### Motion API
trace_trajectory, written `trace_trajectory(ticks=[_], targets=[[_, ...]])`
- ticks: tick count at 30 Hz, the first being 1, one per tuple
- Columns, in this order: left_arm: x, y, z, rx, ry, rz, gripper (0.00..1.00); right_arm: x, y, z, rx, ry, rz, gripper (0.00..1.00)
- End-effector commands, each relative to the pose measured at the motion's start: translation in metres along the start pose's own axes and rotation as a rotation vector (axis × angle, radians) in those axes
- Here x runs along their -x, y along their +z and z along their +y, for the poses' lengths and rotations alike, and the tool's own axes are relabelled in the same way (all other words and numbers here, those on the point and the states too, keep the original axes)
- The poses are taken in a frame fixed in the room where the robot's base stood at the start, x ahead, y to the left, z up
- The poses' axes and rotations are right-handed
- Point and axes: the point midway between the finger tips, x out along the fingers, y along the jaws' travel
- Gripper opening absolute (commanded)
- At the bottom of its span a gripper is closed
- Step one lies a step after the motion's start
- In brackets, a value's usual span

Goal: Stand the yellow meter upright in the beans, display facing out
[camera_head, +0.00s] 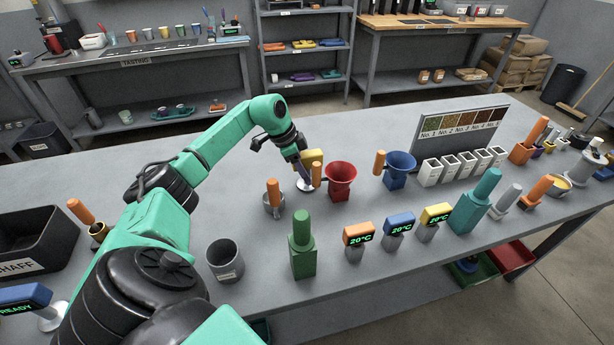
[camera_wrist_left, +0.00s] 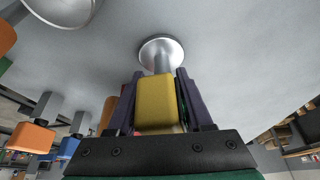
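A yellow meter (camera_head: 437,213) reading 20°C stands on a grey base, its display facing the front edge. The foot appears to rest on the table. The fingers are close along both sides; whether they press on it is unclear. No display shows on it. My right gripper is out of view. I cannot make out loose beans.
Red (camera_head: 341,178) and blue (camera_head: 400,168) funnels stand near my left gripper. Orange (camera_head: 358,234) and blue (camera_head: 399,223) 20°C meters, a green block (camera_head: 303,258) and a grey cup (camera_head: 225,261) stand nearer the front. White cups (camera_head: 452,167) stand by a colour chart (camera_head: 462,122).

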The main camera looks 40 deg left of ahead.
Motion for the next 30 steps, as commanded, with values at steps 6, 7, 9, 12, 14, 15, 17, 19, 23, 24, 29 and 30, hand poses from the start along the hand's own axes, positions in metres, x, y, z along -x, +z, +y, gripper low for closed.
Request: trace_trajectory(ticks=[6, 7, 9, 12, 14, 15, 17, 19, 23, 24, 29, 30], targets=[[0.001, -0.001, 0.000, 0.000, -0.001, 0.001, 0.00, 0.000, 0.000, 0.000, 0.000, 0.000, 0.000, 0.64], [0.001, -0.001, 0.000, 0.000, -0.001, 0.001, 0.00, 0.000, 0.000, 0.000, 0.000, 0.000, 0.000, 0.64], [0.001, -0.001, 0.000, 0.000, -0.001, 0.001, 0.00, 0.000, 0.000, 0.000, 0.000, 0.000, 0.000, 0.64], [0.001, -0.001, 0.000, 0.000, -0.001, 0.001, 0.00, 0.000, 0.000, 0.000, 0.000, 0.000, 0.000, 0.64], [0.003, -0.001, 0.000, -0.001, -0.001, 0.002, 0.00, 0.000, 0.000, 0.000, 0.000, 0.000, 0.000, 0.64], [0.005, -0.002, -0.001, -0.001, -0.002, 0.002, 0.00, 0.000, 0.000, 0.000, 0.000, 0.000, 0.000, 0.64], [0.010, -0.005, -0.001, -0.001, -0.003, 0.003, 0.00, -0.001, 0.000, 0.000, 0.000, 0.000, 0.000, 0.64], [0.020, -0.009, -0.001, -0.002, -0.004, 0.004, 0.00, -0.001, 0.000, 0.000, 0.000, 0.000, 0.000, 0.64], [0.052, -0.022, -0.002, -0.002, -0.007, 0.006, 0.00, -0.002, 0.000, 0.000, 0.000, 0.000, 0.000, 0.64], [0.066, -0.029, -0.002, -0.004, -0.008, 0.008, 0.00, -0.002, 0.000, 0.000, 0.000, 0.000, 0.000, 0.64], [0.124, -0.053, -0.001, -0.003, -0.006, 0.009, 0.00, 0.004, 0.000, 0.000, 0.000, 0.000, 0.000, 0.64], [0.136, -0.057, -0.001, -0.002, -0.005, 0.009, 0.00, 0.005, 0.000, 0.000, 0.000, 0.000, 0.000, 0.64]])
